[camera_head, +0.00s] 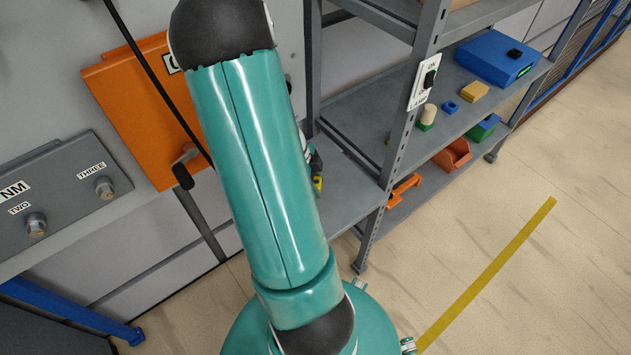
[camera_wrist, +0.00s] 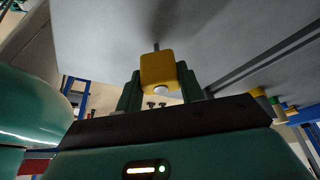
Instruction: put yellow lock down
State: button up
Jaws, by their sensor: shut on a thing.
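The yellow lock (camera_wrist: 158,70) sits between the two dark green fingers of my gripper (camera_wrist: 160,88) in the wrist view. My gripper is shut on it. A thin dark rod, perhaps the lock's shackle, shows at its far end, close to a grey surface (camera_wrist: 100,35). I cannot tell whether the lock touches that surface. In the head view my arm hides most of the gripper. Only a small yellow part of the lock (camera_head: 318,184) shows at the arm's right edge, in front of the lower grey shelf (camera_head: 350,205).
A grey shelf unit (camera_head: 400,140) stands at right with a blue box (camera_head: 497,57), a yellow block (camera_head: 474,92) and an orange bin (camera_head: 453,155). An orange cabinet (camera_head: 130,120) and a grey panel with knobs (camera_head: 70,190) are at left. The floor at right is clear.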

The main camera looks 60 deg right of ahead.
jog(key=o, duration=1.1)
jog(key=v, duration=1.2)
jog(key=w+a+r+n+t, duration=0.3)
jog(key=w+a+r+n, duration=0.25)
jog(key=a+n, duration=0.25)
jog(key=w+a+r+n+t, duration=0.2)
jog(key=w+a+r+n, duration=0.2)
jog(key=a+r+n, duration=0.4)
jog(key=s+a+r+n+t, duration=0.1)
jog(key=a+r+n+t, duration=0.1)
jog(key=a+n, duration=0.6)
jog(key=s+a+r+n+t+y, duration=0.1)
jog(key=s+a+r+n+t, duration=0.1)
jog(key=a+n, duration=0.6)
jog(key=a+r, duration=0.1)
jog(key=a, duration=0.1)
jog(key=shift+s+a+r+t, duration=0.25)
jog(key=shift+a+r+t, duration=0.1)
jog(key=shift+t, duration=0.05)
